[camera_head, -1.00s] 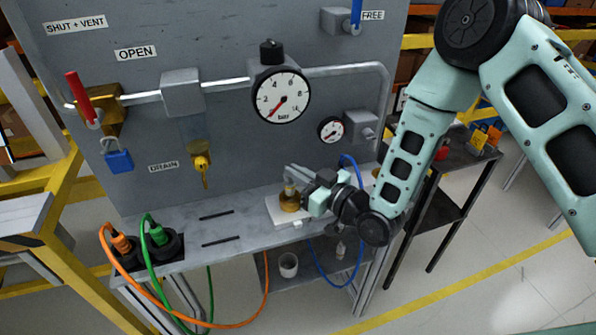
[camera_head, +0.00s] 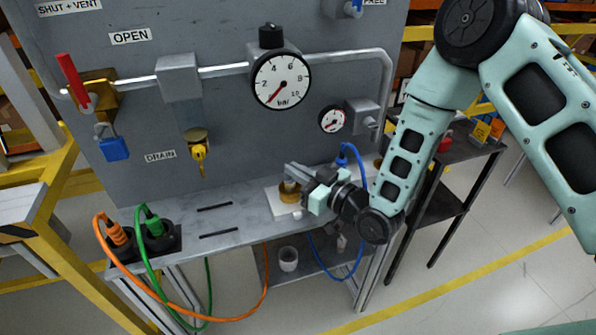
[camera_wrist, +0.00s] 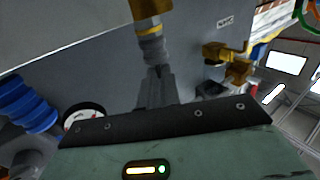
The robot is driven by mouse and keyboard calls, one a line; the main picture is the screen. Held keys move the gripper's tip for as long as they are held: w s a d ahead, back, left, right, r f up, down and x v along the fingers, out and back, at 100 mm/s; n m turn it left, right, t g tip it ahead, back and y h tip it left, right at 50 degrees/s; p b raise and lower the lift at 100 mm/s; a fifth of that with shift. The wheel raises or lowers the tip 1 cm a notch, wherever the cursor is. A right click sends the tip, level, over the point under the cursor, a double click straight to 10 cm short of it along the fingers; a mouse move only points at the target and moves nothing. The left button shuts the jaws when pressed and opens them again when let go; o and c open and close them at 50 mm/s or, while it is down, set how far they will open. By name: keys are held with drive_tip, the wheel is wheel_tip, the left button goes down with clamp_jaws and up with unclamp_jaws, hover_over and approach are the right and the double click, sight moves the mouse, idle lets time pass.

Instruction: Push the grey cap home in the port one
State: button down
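The brass port (camera_head: 289,194) stands on a white plate (camera_head: 272,206) on the grey bench; its brass body also shows at the top of the wrist view (camera_wrist: 147,10). The ribbed grey cap (camera_wrist: 152,48) is at the brass end, in line with it; how deep it sits cannot be told. My gripper (camera_wrist: 158,72) has its narrow fingers close together, with the tips at the cap's outer end. In the head view my gripper (camera_head: 290,174) reaches in from the right over the port, and its fingers partly hide the cap.
A drain valve (camera_head: 198,150), pressure gauge (camera_head: 280,80) and pipework stand on the panel behind. A blue hose (camera_head: 361,185) hangs close to my wrist. Orange (camera_head: 117,236) and green (camera_head: 154,230) plugs sit at the bench's left. The bench middle is clear.

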drive_tip(key=shift+f+b, duration=0.65)
drive_tip(key=shift+f, duration=0.1)
idle(1.4)
drive_tip(key=c, duration=1.5)
unclamp_jaws()
drive_tip(key=shift+c, duration=0.2)
drive_tip(key=shift+s+d, duration=0.25)
drive_tip(key=p+v, duration=0.3)
drive_tip(key=v, duration=1.3)
drive_tip(key=shift+s+d, duration=0.25)
drive_tip(key=shift+d, duration=0.05)
drive_tip(key=shift+r, duration=0.1)
